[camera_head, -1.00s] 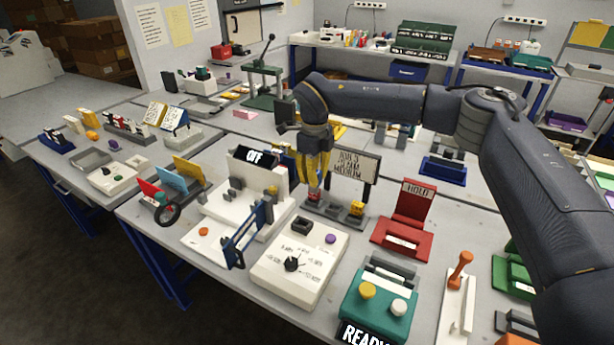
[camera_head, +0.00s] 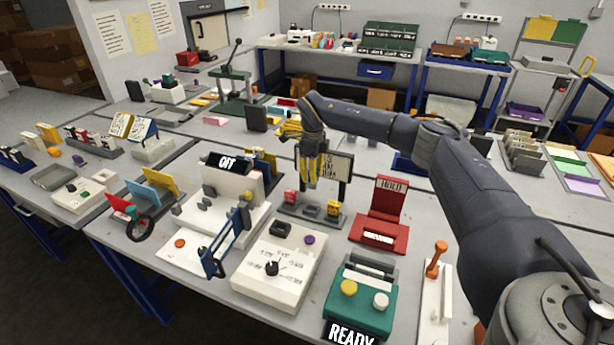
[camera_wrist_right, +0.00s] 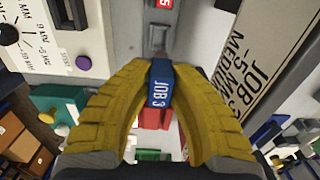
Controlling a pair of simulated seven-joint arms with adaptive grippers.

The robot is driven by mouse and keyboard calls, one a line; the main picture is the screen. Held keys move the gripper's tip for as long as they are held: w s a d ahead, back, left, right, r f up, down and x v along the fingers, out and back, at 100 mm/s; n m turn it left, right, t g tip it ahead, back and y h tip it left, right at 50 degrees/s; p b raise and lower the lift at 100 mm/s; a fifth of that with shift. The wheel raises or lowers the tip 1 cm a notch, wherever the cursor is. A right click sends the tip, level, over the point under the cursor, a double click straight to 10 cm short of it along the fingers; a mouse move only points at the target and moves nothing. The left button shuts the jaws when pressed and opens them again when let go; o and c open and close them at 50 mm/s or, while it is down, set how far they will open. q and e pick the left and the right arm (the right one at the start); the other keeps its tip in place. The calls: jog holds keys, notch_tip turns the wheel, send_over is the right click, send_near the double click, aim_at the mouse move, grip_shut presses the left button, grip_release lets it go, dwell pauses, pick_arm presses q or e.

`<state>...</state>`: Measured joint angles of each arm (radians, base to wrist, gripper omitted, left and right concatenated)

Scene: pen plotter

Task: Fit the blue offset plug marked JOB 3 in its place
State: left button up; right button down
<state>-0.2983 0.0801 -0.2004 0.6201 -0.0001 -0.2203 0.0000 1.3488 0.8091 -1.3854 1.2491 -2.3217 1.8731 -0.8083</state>
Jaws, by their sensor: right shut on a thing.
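The blue plug marked JOB 3 (camera_wrist_right: 159,85) is between the yellow fingers of my right gripper (camera_wrist_right: 158,72) in the right wrist view, its white lettering facing the camera. In the head view my right gripper (camera_head: 311,182) points down above the grey plug rack (camera_head: 318,211); the blue plug cannot be made out there. The white plotter (camera_head: 228,203) with a small display is left of the rack. My left gripper is not in view.
A job sign (camera_head: 338,168) stands close behind the rack. A white control box (camera_head: 278,265) with a black knob and purple button lies in front. A red HOLD stand (camera_head: 390,205) and a green READY box (camera_head: 360,298) are to the right.

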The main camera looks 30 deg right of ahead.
aim_at(312, 188)
jog(key=shift+a+f, duration=0.1)
jog(key=shift+f, duration=3.95)
jog(key=shift+f, duration=1.85)
jog(key=c, duration=1.2)
grip_release()
jog(key=shift+c, duration=0.2)
jog(key=shift+r, duration=0.1)
notch_tip(312, 188, up, 12)
jog(key=shift+f, duration=0.1)
